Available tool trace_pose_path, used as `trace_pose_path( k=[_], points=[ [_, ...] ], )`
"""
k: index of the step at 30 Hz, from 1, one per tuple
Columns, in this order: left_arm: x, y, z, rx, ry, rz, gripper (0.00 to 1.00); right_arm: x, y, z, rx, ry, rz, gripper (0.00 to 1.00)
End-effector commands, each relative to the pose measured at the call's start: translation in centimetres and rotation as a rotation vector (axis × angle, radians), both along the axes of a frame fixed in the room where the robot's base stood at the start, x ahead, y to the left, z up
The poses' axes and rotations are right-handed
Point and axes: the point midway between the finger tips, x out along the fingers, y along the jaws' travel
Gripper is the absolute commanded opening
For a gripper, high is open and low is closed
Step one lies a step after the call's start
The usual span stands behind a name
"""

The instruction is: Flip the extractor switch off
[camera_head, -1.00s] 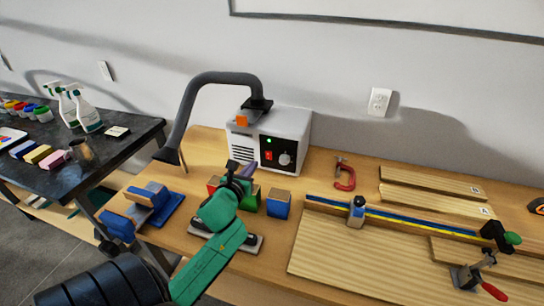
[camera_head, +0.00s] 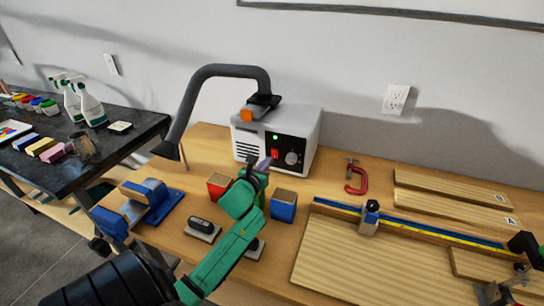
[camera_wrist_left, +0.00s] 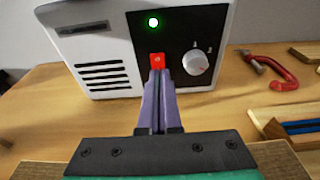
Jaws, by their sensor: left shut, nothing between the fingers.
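The extractor (camera_head: 300,126) is a white box with a grey hose at the back of the wooden bench. Its black front panel carries a red switch (camera_head: 275,153), a lit green lamp (camera_head: 276,138) and a round knob (camera_head: 291,158). My left gripper (camera_head: 264,165) is in front of the panel, just below the switch. In the left wrist view its purple fingers are shut and empty, with the tips right at the red switch (camera_wrist_left: 158,62). I cannot tell whether they touch it. The green lamp (camera_wrist_left: 153,22) is lit there too.
The hose (camera_head: 190,105) arches to the left of the box. Red and blue blocks (camera_head: 284,206) stand in front of it. A red clamp (camera_head: 356,178) lies to the right, beside wooden boards (camera_head: 450,185). A dark table with spray bottles (camera_head: 92,107) is at left.

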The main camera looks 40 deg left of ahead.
Motion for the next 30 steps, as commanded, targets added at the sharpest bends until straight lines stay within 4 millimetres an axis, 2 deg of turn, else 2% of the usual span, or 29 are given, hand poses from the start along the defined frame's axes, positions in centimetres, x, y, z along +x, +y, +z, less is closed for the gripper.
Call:
trace_pose_path(
  k=[3,9,20,23,25,26,30],
  points=[
    [2.3,0.8,-0.3,-0.001,-0.002,0.001,0.0,0.2,0.0,0.2,0.0,-0.003,0.0,0.5],
    [4.4,1.5,-0.8,-0.002,-0.002,0.0,0.0,0.2,0.0,0.2,0.0,-0.004,-0.001,0.5],
    [4.7,1.6,-0.8,0.0,0.002,-0.001,0.0,0.2,0.1,0.3,0.001,-0.004,-0.001,0.5],
    [5.0,1.6,-0.1,-0.004,0.021,-0.006,0.0,0.2,0.2,1.6,0.002,-0.004,-0.001,0.5],
    [5.4,1.7,0.5,-0.012,0.052,-0.008,0.0,0.2,0.2,3.3,0.003,-0.003,-0.001,0.5],
    [5.3,1.6,-0.5,-0.018,0.048,-0.007,0.0,0.2,0.2,2.2,0.004,-0.004,-0.001,0.5],
    [5.3,1.6,-0.7,-0.019,0.045,-0.007,0.0,0.2,0.3,2.0,0.004,-0.003,-0.001,0.5]
  ],
)
